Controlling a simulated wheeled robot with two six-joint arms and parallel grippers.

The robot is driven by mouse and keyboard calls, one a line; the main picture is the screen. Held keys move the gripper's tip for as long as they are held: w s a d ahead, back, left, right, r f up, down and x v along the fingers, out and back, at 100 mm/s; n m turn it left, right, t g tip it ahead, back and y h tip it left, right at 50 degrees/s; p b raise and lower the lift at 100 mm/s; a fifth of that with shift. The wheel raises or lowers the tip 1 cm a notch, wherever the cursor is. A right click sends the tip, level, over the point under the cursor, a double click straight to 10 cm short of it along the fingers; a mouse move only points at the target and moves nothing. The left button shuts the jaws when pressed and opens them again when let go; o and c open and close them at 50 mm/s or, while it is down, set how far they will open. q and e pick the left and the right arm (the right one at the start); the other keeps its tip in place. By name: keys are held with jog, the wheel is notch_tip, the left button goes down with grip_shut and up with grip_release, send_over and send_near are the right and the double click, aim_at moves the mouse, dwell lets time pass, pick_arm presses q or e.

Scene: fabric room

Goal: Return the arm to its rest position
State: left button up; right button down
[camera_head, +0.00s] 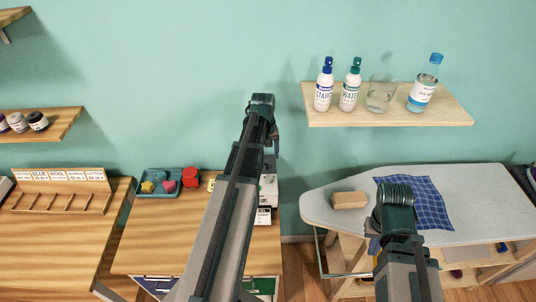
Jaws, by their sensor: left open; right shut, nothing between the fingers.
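My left arm rises from the bottom middle, and its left gripper (273,143) is at the far end in front of the teal wall, mostly hidden behind the wrist. It is open with nothing seen in it. My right arm comes up from the lower right, its wrist over the front of the ironing board (316,207). The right gripper (373,243) is mostly hidden below that wrist and is shut and empty. A blue checked cloth (432,204) lies flat on the board, partly behind the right wrist. A tan block (349,200) lies left of it.
The wall shelf (440,115) holds a starch bottle (324,88), a water bottle (350,88), a clear glass (380,95) and a blue-capped bottle (424,88). A wooden table (155,235) bears a teal tray (148,193). A left shelf (60,124) holds jars.

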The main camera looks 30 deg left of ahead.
pick_arm(q)
jog(key=shift+r+p, duration=0.45)
jog(key=shift+r, duration=0.5)
pick_arm(e)
jog(key=shift+r, duration=0.95)
pick_arm(q)
jog(key=s+d+f+m+b, duration=0.3)
jog(key=s+d+m, duration=0.1)
jog(key=d, duration=0.6)
jog(key=s+d+f+m+y+b, duration=0.1)
jog(key=s+d+f+m+b, duration=0.2)
jog(key=s+d, duration=0.3)
jog(key=s+d+f+m+b, duration=0.3)
jog(key=s+d+m+b, duration=0.1)
jog(key=d, duration=1.1)
jog(key=shift+s+f+m+g+y, duration=0.35)
jog(key=shift+s+m, duration=0.45)
jog(key=shift+s, duration=0.3)
pick_arm(e)
notch_tip(320, 180, down, 10)
